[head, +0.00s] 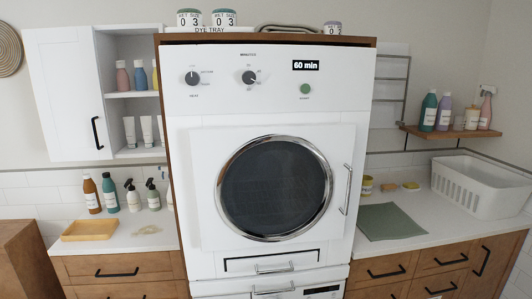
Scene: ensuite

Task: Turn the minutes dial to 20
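The minutes dial (250,77) is a dark round knob on the white front panel of the machine, under a small heading that seems to read "minutes". Its light pointer mark seems to slant to the lower right. The small numbers around it are too blurred to read surely. The display (306,65) to its right reads "60 min". My gripper is not in view.
A second dark dial (192,78) sits left of the minutes dial, and a green button (305,89) sits under the display. The round door (274,188) below is shut. Nothing blocks the panel.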

